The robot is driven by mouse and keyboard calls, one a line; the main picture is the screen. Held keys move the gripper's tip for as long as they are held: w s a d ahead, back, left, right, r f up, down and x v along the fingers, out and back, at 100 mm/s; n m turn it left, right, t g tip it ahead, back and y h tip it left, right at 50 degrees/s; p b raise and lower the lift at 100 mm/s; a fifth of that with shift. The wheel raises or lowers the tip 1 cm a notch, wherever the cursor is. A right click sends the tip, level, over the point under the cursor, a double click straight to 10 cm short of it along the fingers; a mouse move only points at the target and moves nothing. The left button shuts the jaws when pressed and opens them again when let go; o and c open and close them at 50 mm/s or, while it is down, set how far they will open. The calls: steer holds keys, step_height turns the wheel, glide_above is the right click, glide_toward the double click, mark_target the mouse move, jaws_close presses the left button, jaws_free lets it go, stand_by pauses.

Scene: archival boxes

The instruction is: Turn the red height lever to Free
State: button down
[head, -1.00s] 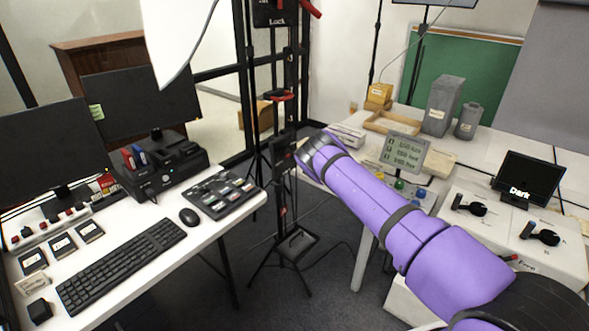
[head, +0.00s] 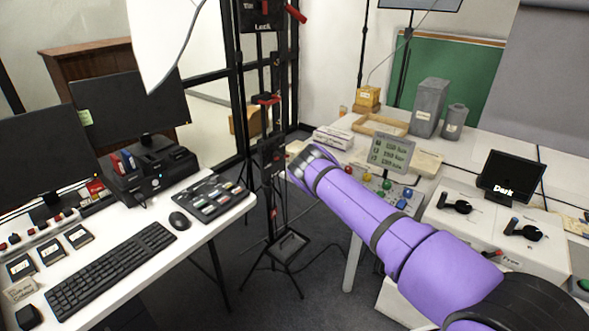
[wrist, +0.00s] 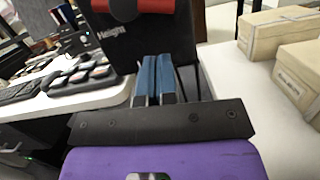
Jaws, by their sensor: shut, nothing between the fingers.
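In the wrist view, a black panel (wrist: 125,50) lettered "Height" stands just ahead of my gripper. A red part (wrist: 150,6), probably the height lever, crosses its top and is cut off by the frame edge. My gripper (wrist: 153,60) has its two blue fingers shut together and empty, below the red part. I cannot tell whether they touch the panel. In the head view, my purple arm reaches to the black stand (head: 271,200), its end beside a dark box (head: 271,155) there. A red lever (head: 295,12) sits by a plate (head: 262,14) lettered "Lock" higher up.
A desk with a keyboard (head: 110,270) and a button panel (head: 207,195) is on the left. A white table on the right holds a small sign (head: 391,153) and a "Dark" screen (head: 509,177). A "Free" label (head: 509,262) shows at lower right. Tan boxes (wrist: 280,28) are right of my gripper.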

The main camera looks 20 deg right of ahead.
steer(key=v, duration=0.8)
steer(key=shift+s, duration=0.2)
